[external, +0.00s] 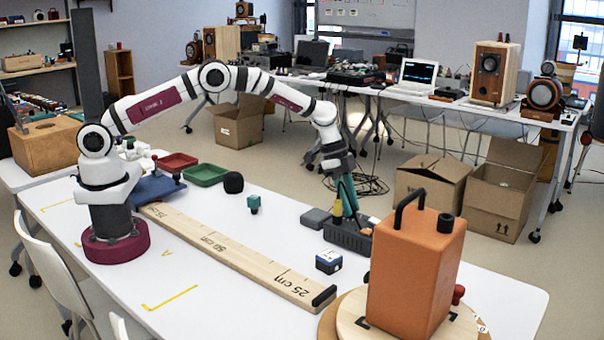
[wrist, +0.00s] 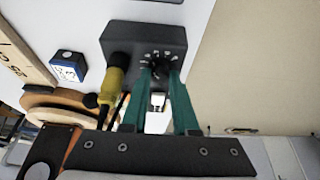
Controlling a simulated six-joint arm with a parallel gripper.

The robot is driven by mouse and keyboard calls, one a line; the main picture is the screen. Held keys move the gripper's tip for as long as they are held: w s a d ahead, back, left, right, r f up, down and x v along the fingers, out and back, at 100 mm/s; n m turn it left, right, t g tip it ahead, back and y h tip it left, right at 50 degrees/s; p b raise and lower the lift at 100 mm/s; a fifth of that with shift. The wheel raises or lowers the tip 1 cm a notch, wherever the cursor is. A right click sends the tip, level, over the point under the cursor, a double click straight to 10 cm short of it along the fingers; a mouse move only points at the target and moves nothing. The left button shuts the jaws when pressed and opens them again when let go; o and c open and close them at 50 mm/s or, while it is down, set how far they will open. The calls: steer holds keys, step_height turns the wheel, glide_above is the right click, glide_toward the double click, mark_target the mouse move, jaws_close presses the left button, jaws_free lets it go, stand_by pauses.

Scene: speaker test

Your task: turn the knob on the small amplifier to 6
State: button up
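The small amplifier is a dark grey box (external: 349,238), and it fills the upper middle of the wrist view (wrist: 126,38). Its black knob (wrist: 161,68) sits on the face turned to the wrist camera, ringed by white dial marks too small to read. My gripper (external: 347,212) reaches down to the amplifier with teal fingers. In the wrist view my gripper (wrist: 161,74) has one fingertip on each side of the knob. The tips partly cover the knob and dial, so contact and the pointer's setting cannot be told. A yellow plug (wrist: 114,82) stands in the box beside the left finger.
An orange box with a black handle (external: 414,262) stands on a round wooden board right of the amplifier. A small blue numbered block (external: 329,261) and a long wooden ruler (external: 225,249) lie to the left. The front left of the table is mostly clear.

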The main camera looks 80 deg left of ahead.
steer(key=o, duration=0.4)
steer(key=v, duration=1.5)
steer(key=shift+s+a+r, duration=0.1)
steer(key=shift+r, duration=0.25)
steer(key=s+d+r+n+g+y, duration=0.1)
steer(key=s+d+r, duration=0.1)
steer(key=s, duration=0.6)
steer(key=s+d+r+g+y, duration=0.1)
steer(key=s+d+r, duration=0.1)
steer(key=s, duration=0.6)
steer(key=s+d+r+n+y, duration=0.1)
steer(key=s+d+r, duration=0.1)
steer(key=s, duration=0.6)
steer(key=s+f, duration=0.1)
steer(key=s, duration=0.5)
steer(key=s+a+f+n+g+y, duration=0.1)
steer(key=s+f, duration=0.1)
steer(key=s, duration=0.4)
steer(key=s+a+f+y, duration=0.1)
steer(key=s, duration=0.4)
steer(key=shift+s+f, duration=0.25)
steer(key=shift+s, duration=0.15)
